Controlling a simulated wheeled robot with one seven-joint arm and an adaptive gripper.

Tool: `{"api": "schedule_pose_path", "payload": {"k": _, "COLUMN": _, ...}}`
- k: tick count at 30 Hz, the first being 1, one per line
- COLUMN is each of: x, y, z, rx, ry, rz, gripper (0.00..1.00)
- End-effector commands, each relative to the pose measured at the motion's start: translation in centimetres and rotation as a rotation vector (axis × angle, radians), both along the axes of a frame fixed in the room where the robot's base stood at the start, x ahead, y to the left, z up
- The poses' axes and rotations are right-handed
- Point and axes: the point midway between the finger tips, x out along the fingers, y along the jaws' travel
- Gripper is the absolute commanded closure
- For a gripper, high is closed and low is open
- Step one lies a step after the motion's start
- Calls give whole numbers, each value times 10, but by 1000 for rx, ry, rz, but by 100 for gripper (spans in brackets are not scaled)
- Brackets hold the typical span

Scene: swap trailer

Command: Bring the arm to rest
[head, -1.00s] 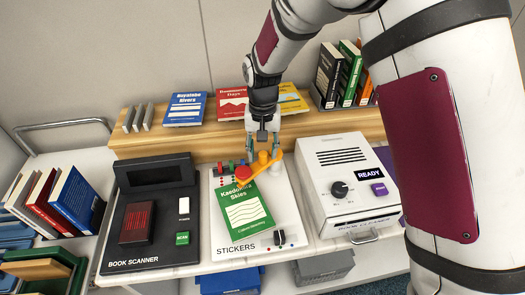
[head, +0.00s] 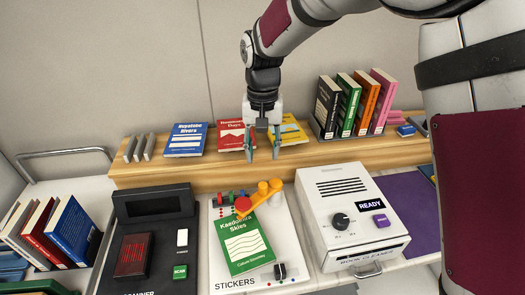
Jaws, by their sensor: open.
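My gripper (head: 262,152) hangs fingers down in the head view, in front of the wooden shelf and above the sticker station (head: 292,247). Its two fingers are apart with nothing between them. My arm comes down to it from the top right. The yellow-orange lever (head: 262,193) with a red knob is below the gripper and apart from it.
The black book scanner (head: 152,222) stands left, the white book cleaner (head: 345,205) right with a "READY" display. On the shelf (head: 190,175) are a blue book (head: 186,139), a red book (head: 229,135), a yellow book (head: 293,131) and several upright books (head: 347,100). Air above the counter is free.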

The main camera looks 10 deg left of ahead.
Motion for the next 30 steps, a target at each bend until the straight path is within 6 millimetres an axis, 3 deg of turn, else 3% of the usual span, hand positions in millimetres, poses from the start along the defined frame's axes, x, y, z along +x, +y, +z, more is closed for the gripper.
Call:
{"api": "schedule_pose_path", "payload": {"k": 7, "x": 0, "y": -2, "z": 2, "rx": 1, "ry": -3, "rz": -1, "gripper": 59}}
{"api": "schedule_pose_path", "payload": {"k": 11, "x": -5, "y": -20, "z": 22, "rx": 14, "ry": -25, "rz": -9, "gripper": 59}}
{"api": "schedule_pose_path", "payload": {"k": 16, "x": -25, "y": -67, "z": 69, "rx": 41, "ry": -85, "rz": -25, "gripper": 59}}
{"api": "schedule_pose_path", "payload": {"k": 21, "x": -60, "y": -117, "z": 108, "rx": 59, "ry": -151, "rz": -38, "gripper": 59}}
{"api": "schedule_pose_path", "payload": {"k": 30, "x": -137, "y": -190, "z": 146, "rx": 63, "ry": -276, "rz": -60, "gripper": 59}}
